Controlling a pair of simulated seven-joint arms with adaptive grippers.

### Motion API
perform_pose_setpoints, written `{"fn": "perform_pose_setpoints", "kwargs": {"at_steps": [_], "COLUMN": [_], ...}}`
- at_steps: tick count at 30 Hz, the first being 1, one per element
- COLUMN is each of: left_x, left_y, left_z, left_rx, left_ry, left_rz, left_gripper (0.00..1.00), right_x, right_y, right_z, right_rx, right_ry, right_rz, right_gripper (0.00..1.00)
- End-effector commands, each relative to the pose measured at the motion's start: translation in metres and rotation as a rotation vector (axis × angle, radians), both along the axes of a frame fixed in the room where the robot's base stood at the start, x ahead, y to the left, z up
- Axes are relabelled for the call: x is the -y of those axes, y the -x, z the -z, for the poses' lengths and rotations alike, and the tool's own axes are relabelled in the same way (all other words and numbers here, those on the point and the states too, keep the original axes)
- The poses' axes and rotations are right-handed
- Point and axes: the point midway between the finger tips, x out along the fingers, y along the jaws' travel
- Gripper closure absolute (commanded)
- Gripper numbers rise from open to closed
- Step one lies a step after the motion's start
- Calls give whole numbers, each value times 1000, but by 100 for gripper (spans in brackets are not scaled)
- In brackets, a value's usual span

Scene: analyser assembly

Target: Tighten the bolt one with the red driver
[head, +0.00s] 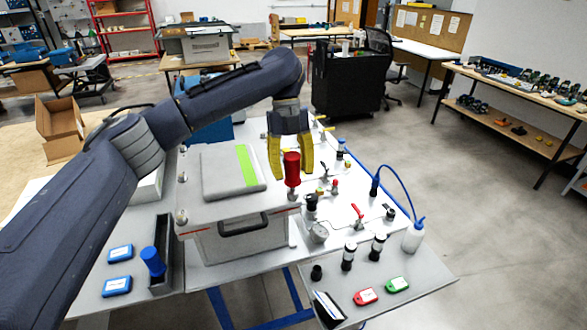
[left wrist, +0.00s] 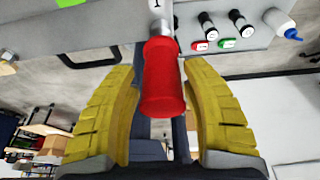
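The red driver (head: 292,168) stands upright, handle up, at the right front corner of the analyser's light lid (head: 215,208). Its handle also shows in the left wrist view (left wrist: 163,80), with a grey shaft beyond it and a mark like a "1" near the shaft. Bolt one is not clearly seen; the driver's lower end hides that spot. My left gripper (head: 291,174) comes from above, its yellow fingers apart on either side of the red handle. In the left wrist view the fingers (left wrist: 163,72) show gaps beside the handle. My right gripper is not in view.
A blue-handled tool (head: 153,262) stands in a dark narrow tray (head: 162,285) at left. Small valves, a gauge (head: 319,232), dark cylinders (head: 348,256) and a wash bottle (head: 414,235) crowd the right side.

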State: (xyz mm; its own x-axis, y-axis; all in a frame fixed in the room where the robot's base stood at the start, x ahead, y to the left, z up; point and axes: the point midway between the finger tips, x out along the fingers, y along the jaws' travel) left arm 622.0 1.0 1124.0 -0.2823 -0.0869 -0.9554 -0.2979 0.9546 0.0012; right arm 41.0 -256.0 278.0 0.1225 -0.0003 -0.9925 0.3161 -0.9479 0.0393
Motion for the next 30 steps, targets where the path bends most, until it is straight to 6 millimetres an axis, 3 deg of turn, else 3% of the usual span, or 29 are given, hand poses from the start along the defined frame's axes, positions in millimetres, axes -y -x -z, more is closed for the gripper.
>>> {"fn": "perform_pose_setpoints", "kwargs": {"at_steps": [14, 30], "left_x": [2, 2], "left_y": [1, -6], "left_z": [0, 0], "left_rx": [6, 287], "left_ry": [0, -88], "left_rz": [-1, -2], "left_gripper": [51, 51], "right_x": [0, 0], "right_y": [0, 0], "right_z": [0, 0], "right_rx": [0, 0], "right_ry": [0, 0], "right_rz": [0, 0], "right_gripper": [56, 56]}}
